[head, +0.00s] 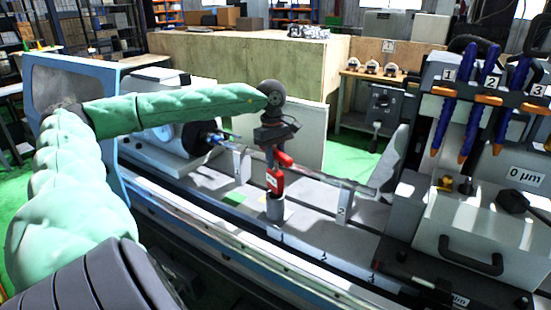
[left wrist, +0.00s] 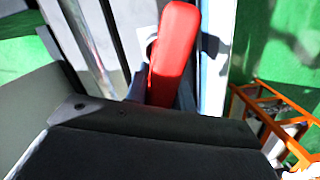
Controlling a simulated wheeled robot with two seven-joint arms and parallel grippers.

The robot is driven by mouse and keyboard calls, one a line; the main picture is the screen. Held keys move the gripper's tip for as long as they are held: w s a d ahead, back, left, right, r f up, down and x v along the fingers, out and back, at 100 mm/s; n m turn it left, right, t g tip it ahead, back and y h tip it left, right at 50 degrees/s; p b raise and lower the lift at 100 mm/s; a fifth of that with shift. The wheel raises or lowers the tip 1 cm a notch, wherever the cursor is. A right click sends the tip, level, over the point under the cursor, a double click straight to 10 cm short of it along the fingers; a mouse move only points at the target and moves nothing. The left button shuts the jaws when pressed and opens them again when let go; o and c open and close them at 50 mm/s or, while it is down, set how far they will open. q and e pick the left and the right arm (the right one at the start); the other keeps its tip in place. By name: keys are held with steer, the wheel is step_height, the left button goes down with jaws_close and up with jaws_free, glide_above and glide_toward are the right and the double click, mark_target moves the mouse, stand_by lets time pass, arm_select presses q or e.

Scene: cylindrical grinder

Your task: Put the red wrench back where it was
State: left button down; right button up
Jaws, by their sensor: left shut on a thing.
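My left gripper (head: 273,150) points down over the bed of the grinder and is shut on the red wrench (head: 276,181). The wrench hangs below the fingers, roughly upright. Its lower end is at the mouth of a small grey cylindrical holder (head: 275,208) on the bed; I cannot tell whether it is inside or just above or in front. The fingertips are mostly hidden there. My right gripper is not in view.
A long shaft (head: 318,178) lies across the machine behind the wrench, on supports including one marked 2 (head: 344,205). The headstock (head: 178,140) is to the left. Blue hoses (head: 489,75) and a grey housing with a handle (head: 470,254) stand at the right.

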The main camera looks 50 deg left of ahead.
arm_select(q)
steer(key=shift+f, duration=0.2)
steer(key=shift+f, duration=0.1)
steer(key=c, duration=1.2)
jaws_free()
